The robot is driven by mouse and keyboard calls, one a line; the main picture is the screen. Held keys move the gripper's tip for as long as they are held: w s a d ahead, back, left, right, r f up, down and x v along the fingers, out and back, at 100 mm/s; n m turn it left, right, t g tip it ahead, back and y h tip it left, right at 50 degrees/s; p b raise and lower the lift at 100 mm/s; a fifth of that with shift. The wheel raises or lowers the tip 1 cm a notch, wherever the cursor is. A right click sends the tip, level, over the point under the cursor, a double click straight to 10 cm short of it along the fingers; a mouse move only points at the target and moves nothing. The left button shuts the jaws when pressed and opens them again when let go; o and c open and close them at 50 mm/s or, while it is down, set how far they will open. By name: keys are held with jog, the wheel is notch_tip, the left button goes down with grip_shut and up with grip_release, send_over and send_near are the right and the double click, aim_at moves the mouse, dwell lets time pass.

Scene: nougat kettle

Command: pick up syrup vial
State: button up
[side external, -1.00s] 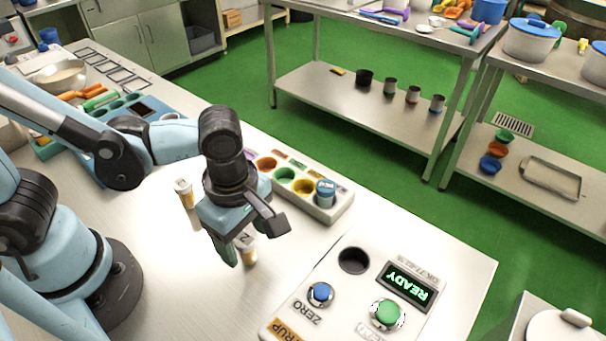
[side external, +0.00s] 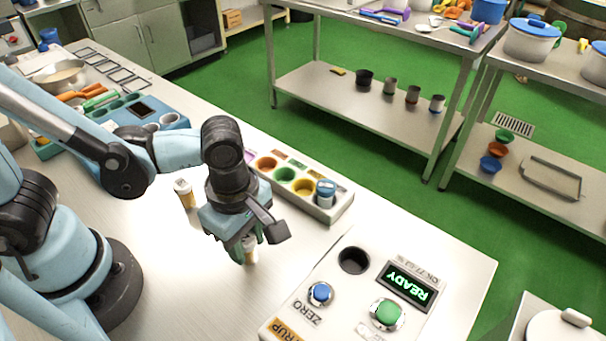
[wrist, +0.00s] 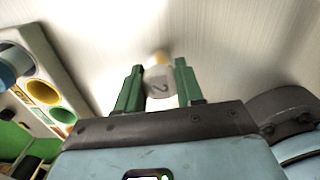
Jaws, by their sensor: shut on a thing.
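A second vial (side external: 185,194), white with an amber part, stands on the table to the left.
A white rack (side external: 325,213) with coloured round wells and a blue-capped vial (side external: 326,188) stands behind my gripper. A panel (side external: 340,290) with a round hole, blue and green buttons and a "READY" display lies to the right. The table (side external: 190,275) in front is clear.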

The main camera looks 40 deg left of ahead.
aim_at(244, 238)
jog(key=shift+r, duration=0.1)
jog(key=shift+r, duration=0.4)
notch_tip(244, 238, up, 3)
jog(key=shift+r, duration=0.1)
jog(key=s+d+r, duration=0.5)
jog(key=s+r, duration=0.1)
jog(key=s, duration=0.4)
jog(key=w+d+r+m, duration=0.2)
jog(key=w+d, duration=0.4)
jog(key=w, duration=0.2)
jog(key=w+d+f+m, duration=0.3)
jog(key=w+d, duration=0.1)
jog(key=w, duration=0.6)
jog(key=shift+w+f, duration=0.15)
jog(key=shift+f, duration=2.55)
jog(key=shift+f, duration=0.65)
